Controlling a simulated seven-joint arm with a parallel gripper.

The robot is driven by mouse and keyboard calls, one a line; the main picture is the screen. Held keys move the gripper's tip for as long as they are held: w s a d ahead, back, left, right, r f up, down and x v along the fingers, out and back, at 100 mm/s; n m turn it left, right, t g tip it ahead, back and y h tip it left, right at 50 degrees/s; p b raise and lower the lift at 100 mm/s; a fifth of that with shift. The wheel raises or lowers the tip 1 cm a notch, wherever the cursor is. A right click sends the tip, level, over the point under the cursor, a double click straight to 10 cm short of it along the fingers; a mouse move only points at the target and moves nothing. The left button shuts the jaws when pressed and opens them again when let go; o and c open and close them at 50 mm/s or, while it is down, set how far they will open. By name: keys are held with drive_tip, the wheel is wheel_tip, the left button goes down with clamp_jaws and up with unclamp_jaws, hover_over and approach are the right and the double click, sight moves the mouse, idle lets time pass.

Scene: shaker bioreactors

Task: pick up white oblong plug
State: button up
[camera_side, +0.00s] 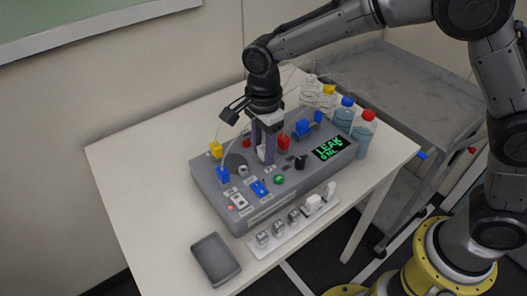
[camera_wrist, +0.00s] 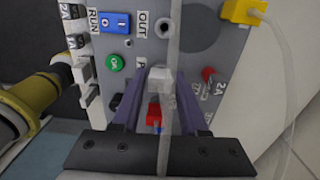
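A white oblong plug (camera_wrist: 159,80) shows in the wrist view, between the tips of my gripper's purple fingers. My gripper (camera_side: 264,152) points down over the middle of the grey panel in the side view. Its fingers (camera_wrist: 160,88) stand apart on the left and right of the plug. I cannot tell whether they touch it. A whitish piece shows between the fingers in the side view, but it is too small to make out clearly. The plug's lower end and its seat on the panel are hidden.
The grey panel (camera_side: 250,215) carries coloured plugs, a blue switch (camera_wrist: 115,22), a green button (camera_wrist: 115,63) and a LEAK display (camera_side: 328,148). A red plug (camera_wrist: 154,113) is close to the fingers. Bottles (camera_side: 363,137) stand behind right. A white strip (camera_side: 290,233) with several pieces lies in front.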

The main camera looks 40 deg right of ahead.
clamp_jaws()
drive_tip(key=shift+r, duration=0.2)
